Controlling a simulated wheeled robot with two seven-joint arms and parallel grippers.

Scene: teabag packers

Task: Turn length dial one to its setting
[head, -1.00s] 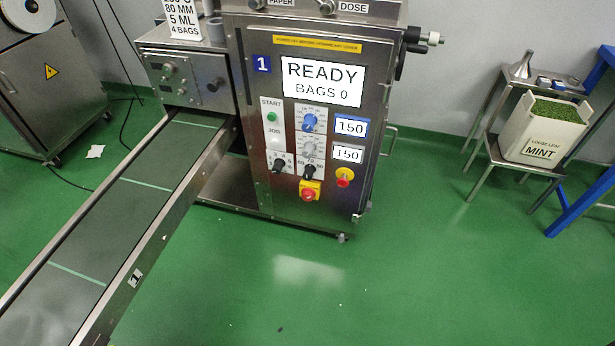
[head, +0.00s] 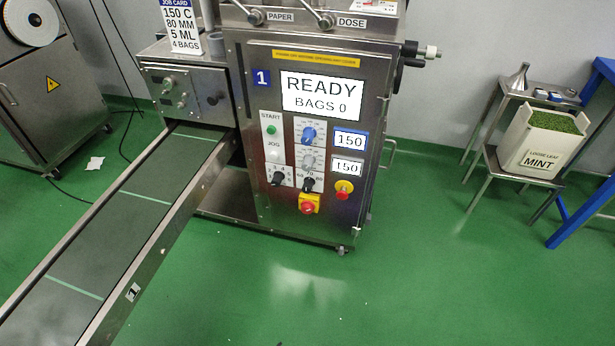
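Machine 1 (head: 255,150) stands upright in the head view with its control panel facing me. A black dial (head: 308,185) low on the panel has small marks around it that look like 60, 70 and 80; its pointer is too small to read. Another black knob (head: 278,179) is to its left. Above are a blue dial (head: 308,136) and a grey dial (head: 307,163), beside two displays reading 150. The job card (head: 180,27) on top reads 150 C, 80 MM, 5 ML, 4 BAGS. Neither gripper is in view.
A conveyor (head: 110,225) runs from the machine toward the lower left. A mint bin (head: 541,140) stands on a stand at right. The green floor (head: 400,280) in front is clear.

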